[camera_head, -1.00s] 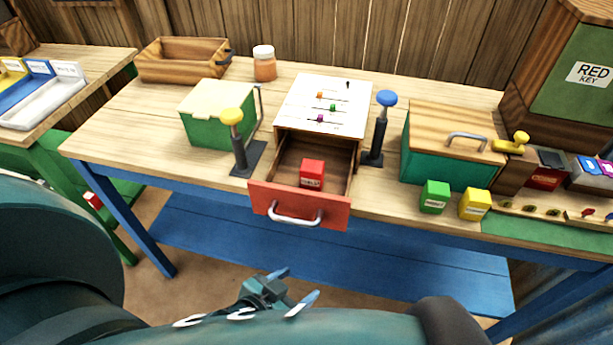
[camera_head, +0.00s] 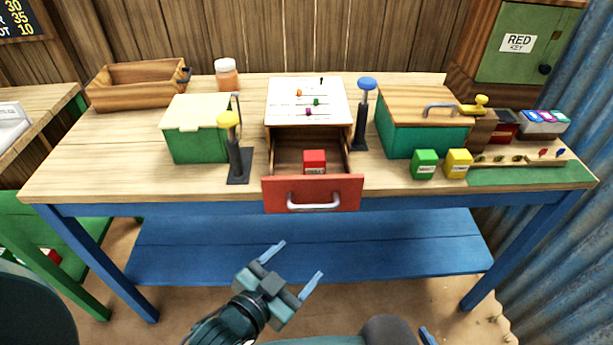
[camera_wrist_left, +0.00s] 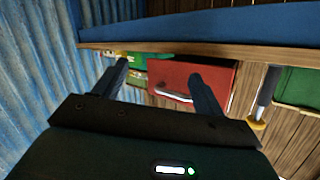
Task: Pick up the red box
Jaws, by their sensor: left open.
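The red box (camera_head: 314,158) is a small cube with a pale label. It sits inside the pulled-out drawer, whose red front (camera_head: 335,190) has a metal handle. My left gripper (camera_head: 301,261) is open and empty, in front of the table and below the drawer front. In the left wrist view the open fingers (camera_wrist_left: 160,72) point toward the red drawer front (camera_wrist_left: 215,77), and the red box cannot be made out there. A small blue tip (camera_head: 428,336) at the bottom edge may be part of my right gripper; its state does not show.
Posts with a yellow knob (camera_head: 229,119) and a blue knob (camera_head: 367,84) flank the drawer unit. A green box (camera_head: 197,142), a teal chest (camera_head: 398,138), a green cube (camera_head: 424,164) and a yellow cube (camera_head: 458,163) stand on the table. The blue lower shelf (camera_head: 400,240) is bare.

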